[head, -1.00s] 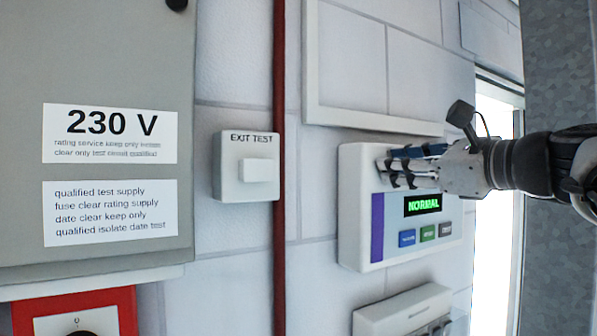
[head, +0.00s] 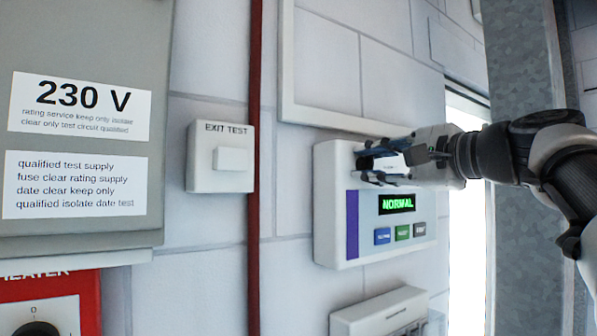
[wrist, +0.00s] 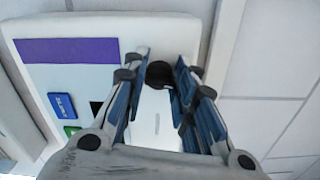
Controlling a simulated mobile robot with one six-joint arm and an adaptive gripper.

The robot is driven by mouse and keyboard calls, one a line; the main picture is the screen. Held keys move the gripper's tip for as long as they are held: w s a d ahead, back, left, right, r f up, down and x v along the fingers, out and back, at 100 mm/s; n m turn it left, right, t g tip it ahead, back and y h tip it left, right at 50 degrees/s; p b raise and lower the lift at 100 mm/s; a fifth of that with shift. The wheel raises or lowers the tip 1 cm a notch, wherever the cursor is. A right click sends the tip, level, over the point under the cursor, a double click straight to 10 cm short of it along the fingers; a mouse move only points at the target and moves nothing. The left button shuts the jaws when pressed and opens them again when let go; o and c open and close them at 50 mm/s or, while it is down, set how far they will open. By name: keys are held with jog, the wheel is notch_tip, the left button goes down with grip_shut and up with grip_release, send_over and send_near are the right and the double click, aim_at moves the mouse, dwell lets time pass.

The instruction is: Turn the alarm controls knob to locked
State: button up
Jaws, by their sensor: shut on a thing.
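The alarm panel (head: 334,235) is a white wall box with a purple stripe, a green "NORMAL" display (head: 397,203) and a row of small buttons. My gripper (head: 366,164) is at the upper part of its face, pointing at the wall. In the wrist view, a dark round knob (wrist: 160,74) sits between the fingertips of my gripper (wrist: 161,70), which is shut on it. The panel's purple stripe (wrist: 66,51) shows at the left there. The fingers hide most of the knob in the head view, and I cannot read its pointer or position marks.
An "EXIT TEST" switch (head: 221,158) and a red pipe (head: 254,200) are left of the panel. A grey "230 V" cabinet (head: 85,215) and a red heater box (head: 88,290) stand further left. Another white box (head: 380,307) is below. A metal post (head: 530,230) rises at the right.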

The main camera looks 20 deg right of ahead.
jog(key=shift+f+n+b, duration=0.1)
jog(key=shift+n+b, duration=0.2)
jog(key=shift+n, duration=0.6)
jog(key=o, duration=1)
jog(key=shift+o, duration=0.2)
jog(key=v, duration=1.2)
